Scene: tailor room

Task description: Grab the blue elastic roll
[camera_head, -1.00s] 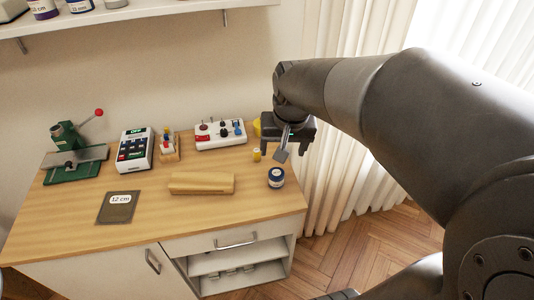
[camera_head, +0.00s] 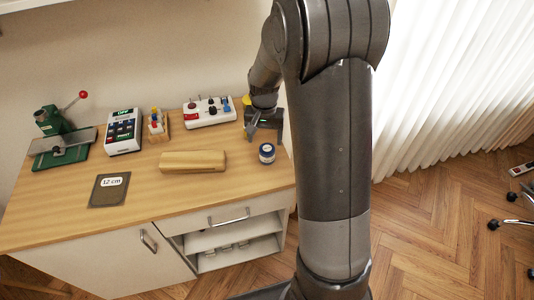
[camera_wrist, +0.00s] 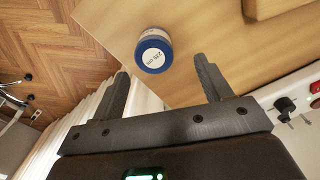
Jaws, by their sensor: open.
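The blue elastic roll (camera_head: 267,153) stands upright on the right end of the wooden workbench (camera_head: 120,215). My gripper (camera_head: 265,130) is above the bench's back right part, just behind the roll. In the wrist view my gripper (camera_wrist: 165,78) is open, with two dark fingers spread and nothing between them.
A wooden block (camera_head: 193,162) lies left of the roll. A white panel with knobs (camera_head: 209,111) stands behind it. A calculator-like box (camera_head: 123,131), a green press (camera_head: 62,140) and a 12 cm card (camera_head: 109,190) are further left.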

